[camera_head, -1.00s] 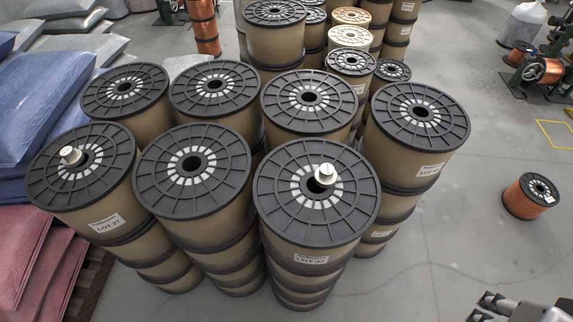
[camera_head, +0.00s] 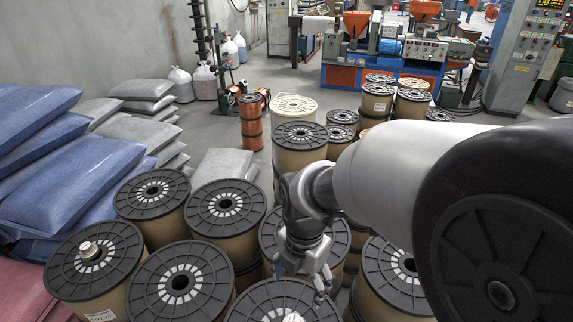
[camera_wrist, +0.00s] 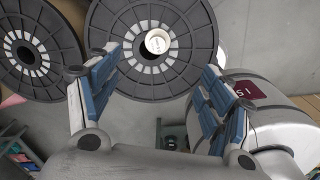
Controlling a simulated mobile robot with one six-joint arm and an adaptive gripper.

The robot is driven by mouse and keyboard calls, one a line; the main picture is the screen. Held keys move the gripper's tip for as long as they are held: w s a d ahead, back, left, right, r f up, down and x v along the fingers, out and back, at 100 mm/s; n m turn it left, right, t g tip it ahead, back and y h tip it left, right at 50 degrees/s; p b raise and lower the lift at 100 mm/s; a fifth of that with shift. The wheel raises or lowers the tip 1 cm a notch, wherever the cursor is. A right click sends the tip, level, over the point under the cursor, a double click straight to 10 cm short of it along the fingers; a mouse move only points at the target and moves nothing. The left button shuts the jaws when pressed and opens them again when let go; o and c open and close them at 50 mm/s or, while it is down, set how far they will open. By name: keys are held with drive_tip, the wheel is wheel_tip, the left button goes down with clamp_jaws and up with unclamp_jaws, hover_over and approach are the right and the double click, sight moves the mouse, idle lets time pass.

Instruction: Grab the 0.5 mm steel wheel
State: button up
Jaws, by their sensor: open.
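A small pale spool-like wheel (camera_wrist: 157,41) rests on the black flange of a large reel (camera_wrist: 187,85), beside its centre hole, in the wrist view. Its label is too small to read. My gripper (camera_wrist: 163,62) is open and empty, its blue-padded fingers spread to either side below the wheel, with no contact visible. In the head view my gripper (camera_head: 321,288) hangs above the front reels, and a pale bit of a wheel (camera_head: 293,317) shows at the bottom edge. A second small metal wheel (camera_head: 88,249) sits on the front-left reel (camera_head: 70,275). I cannot tell the sizes of either.
Several black-topped reels (camera_head: 222,207) stand packed close together around my gripper. Blue and grey sacks (camera_head: 75,185) are piled at the left. Copper spools (camera_head: 251,122) and machines (camera_head: 385,60) stand farther back.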

drive_tip(key=n, duration=0.1)
drive_tip(key=n+b, duration=0.1)
drive_tip(key=b, duration=0.2)
approach(293, 320)
drive_tip(key=f, duration=0.5)
drive_tip(key=shift+w+f, duration=0.25)
drive_tip(key=shift+w, duration=0.1)
drive_tip(key=f, duration=0.1)
drive_tip(key=f+b, duration=0.1)
drive_tip(key=f, duration=0.1)
drive_tip(key=f+b, duration=0.1)
drive_tip(key=f, duration=0.1)
drive_tip(key=shift+s, duration=0.25)
drive_tip(key=shift+c, duration=0.5)
drive_tip(key=c, duration=1)
drive_tip(key=shift+r, duration=0.1)
drive_tip(key=shift+c, duration=0.2)
